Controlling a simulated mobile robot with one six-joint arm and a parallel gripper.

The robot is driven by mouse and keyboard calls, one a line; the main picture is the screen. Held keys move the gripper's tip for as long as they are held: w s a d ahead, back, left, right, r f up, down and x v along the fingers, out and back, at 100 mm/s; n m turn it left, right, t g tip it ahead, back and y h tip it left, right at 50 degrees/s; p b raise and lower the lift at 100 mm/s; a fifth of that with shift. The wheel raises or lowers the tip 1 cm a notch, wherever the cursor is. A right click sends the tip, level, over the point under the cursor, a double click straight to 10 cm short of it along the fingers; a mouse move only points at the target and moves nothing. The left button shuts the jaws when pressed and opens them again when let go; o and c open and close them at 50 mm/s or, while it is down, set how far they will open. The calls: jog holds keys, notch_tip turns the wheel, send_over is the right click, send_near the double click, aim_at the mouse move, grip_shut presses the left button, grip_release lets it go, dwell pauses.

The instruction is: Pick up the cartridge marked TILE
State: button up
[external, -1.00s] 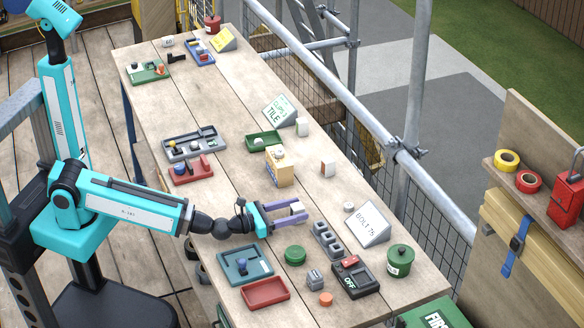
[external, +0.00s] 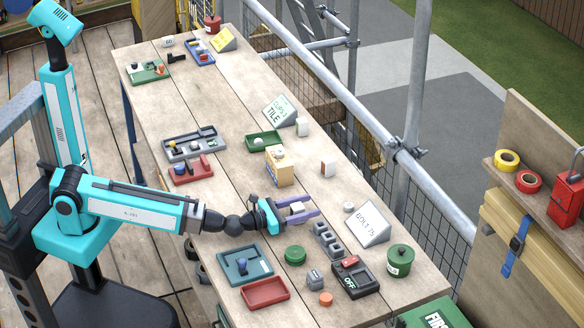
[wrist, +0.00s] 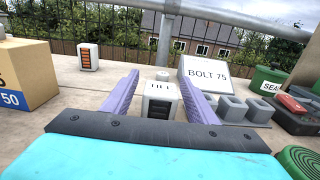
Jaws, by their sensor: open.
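The cartridge marked TILE (wrist: 160,101) is a small pale block with dark lettering on top and dark stripes on its front. It stands upright on the bench and also shows in the external view (external: 297,208). My gripper (wrist: 161,88) is open, with its two purple fingers on either side of the cartridge. In the external view my gripper (external: 310,212) is low over the bench, and the cartridge sits between the fingers. I cannot tell whether either finger touches it.
A cardboard box (external: 280,170) stands left of the fingers in the wrist view. A second striped cartridge (wrist: 88,57) is farther back. A BOLT 75 sign (wrist: 207,74) and grey blocks (wrist: 246,108) stand to the right. A small white piece (wrist: 162,75) is behind the TILE cartridge.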

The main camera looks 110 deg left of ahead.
jog(key=shift+w+a, duration=0.4)
dwell(0.3)
jog(key=c, duration=1.2)
jog(key=shift+o, duration=0.2)
jog(key=shift+r, duration=0.15)
notch_tip(320, 180, up, 10)
jog(key=p, duration=0.1)
